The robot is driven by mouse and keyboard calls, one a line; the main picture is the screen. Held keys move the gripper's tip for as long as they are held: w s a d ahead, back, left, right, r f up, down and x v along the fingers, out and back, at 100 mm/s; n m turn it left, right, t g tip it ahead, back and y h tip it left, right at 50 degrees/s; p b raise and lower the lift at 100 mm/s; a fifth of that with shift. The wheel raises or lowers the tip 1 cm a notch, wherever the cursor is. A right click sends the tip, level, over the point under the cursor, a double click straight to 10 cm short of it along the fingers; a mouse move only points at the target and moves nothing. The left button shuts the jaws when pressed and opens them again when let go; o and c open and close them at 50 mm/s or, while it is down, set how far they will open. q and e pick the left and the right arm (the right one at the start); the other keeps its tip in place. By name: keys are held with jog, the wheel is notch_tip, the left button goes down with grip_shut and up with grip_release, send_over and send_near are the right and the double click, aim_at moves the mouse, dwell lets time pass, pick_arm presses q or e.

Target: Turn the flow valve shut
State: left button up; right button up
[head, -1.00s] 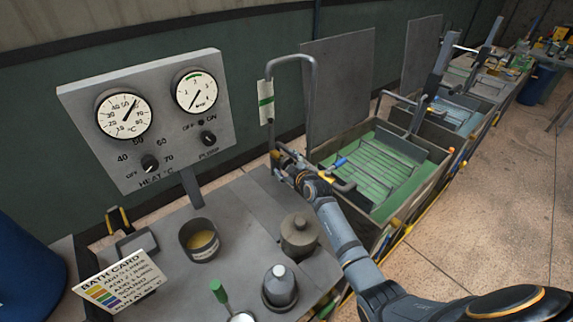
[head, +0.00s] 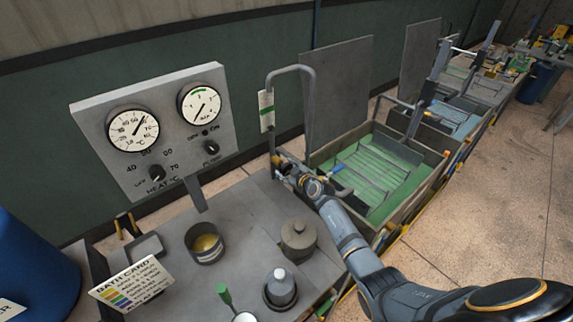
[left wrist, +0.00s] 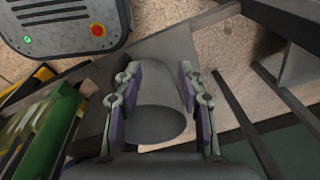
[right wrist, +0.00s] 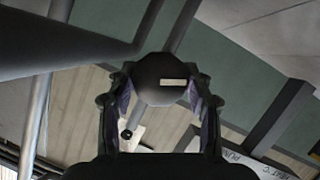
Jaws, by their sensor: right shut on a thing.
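The flow valve shows in the right wrist view as a dark round knob (right wrist: 160,72) with a pale bar on its face. A short lever or stub hangs below it. My right gripper (right wrist: 161,92) is shut on this knob, with one finger on each side. In the head view my right gripper (head: 284,170) is at the foot of the bent grey pipe (head: 270,95), and it mostly hides the valve there. My left gripper (left wrist: 160,76) shows only in the left wrist view. Its fingers are apart, and a grey rounded shape lies beyond them, apparently untouched.
A panel (head: 95,165) with two dials and two knobs stands at the left. A pot (head: 204,243), a lidded grey jar (head: 298,238), a bottle (head: 280,287) and a bath card (head: 133,285) are on the bench. A green bath (head: 385,165) lies right of the valve.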

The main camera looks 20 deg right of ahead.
jog(key=o, duration=1.1)
jog(key=shift+s, duration=0.1)
jog(key=v, duration=1.2)
jog(key=shift+o, duration=0.2)
